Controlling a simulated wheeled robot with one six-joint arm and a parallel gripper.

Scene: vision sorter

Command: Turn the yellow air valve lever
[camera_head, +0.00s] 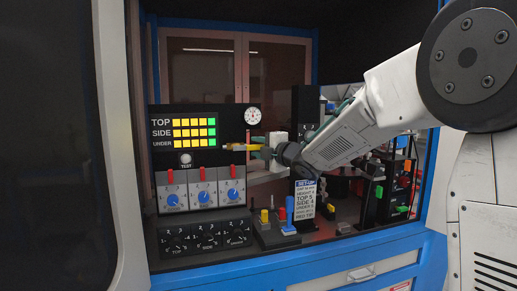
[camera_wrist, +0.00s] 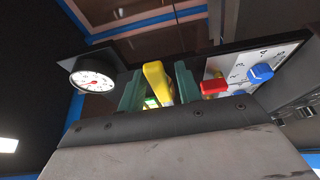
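The yellow air valve lever (camera_head: 240,147) sticks out roughly level to the right from the black panel, below the round gauge (camera_head: 252,115). My gripper (camera_head: 264,151) is at the lever's right end. In the wrist view the yellow lever (camera_wrist: 157,82) stands between the two green fingers of my gripper (camera_wrist: 160,85). The fingers are apart, one on each side of the lever, with a narrow gap visible beside it. I see no clear firm contact. The lever's pivot is hidden in the wrist view.
A lit yellow and green indicator grid (camera_head: 194,128) is left of the lever. Below are red-switched dial panels (camera_head: 202,188) and black knobs (camera_head: 207,237). Colored buttons (camera_head: 276,222) and a set-up sign (camera_head: 306,198) stand lower right. The cabinet frame borders the opening.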

